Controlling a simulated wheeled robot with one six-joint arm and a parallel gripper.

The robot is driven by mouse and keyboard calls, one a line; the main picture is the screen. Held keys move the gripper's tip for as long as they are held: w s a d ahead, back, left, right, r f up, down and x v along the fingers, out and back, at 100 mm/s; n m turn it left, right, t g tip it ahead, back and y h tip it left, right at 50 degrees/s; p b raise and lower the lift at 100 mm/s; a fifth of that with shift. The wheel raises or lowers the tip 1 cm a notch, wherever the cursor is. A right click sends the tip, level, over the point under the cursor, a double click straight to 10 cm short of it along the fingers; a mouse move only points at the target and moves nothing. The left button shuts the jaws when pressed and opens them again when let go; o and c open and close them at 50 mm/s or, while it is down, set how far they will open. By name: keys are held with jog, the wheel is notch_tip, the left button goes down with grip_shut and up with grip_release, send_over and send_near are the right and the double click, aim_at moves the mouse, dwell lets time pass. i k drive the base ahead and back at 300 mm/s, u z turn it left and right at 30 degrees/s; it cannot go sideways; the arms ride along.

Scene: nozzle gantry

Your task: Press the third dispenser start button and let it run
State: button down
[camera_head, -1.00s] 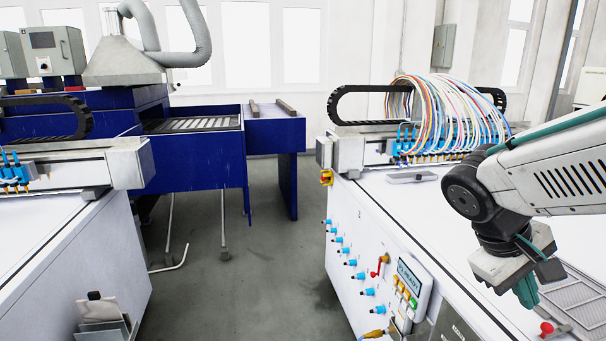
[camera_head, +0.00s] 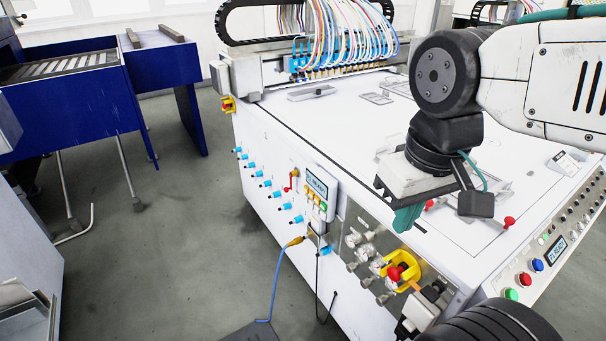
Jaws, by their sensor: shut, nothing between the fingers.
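My gripper (camera_head: 405,219) hangs above the near left edge of the white machine top, teal fingers down, shut and empty. It touches no button. A small control box with a lit display (camera_head: 317,184) is on the machine's left side, with yellow and green buttons (camera_head: 315,200) under the display; the display text is too small to read surely. A second panel with a display (camera_head: 556,250) is on the front right side, with a green button (camera_head: 511,294), a red button (camera_head: 525,279) and a blue button (camera_head: 537,264). I cannot tell which button is the third dispenser's start.
A yellow-collared red emergency stop (camera_head: 397,272) and metal fittings (camera_head: 362,240) stick out below my gripper. A blue cable (camera_head: 278,278) hangs to the floor. Open floor (camera_head: 175,220) lies to the left.

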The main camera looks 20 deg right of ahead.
aim_at(513, 294)
jog(key=k, duration=0.5)
jog(key=u, duration=1.15)
jog(key=i, duration=1)
jog(key=z, duration=3.45)
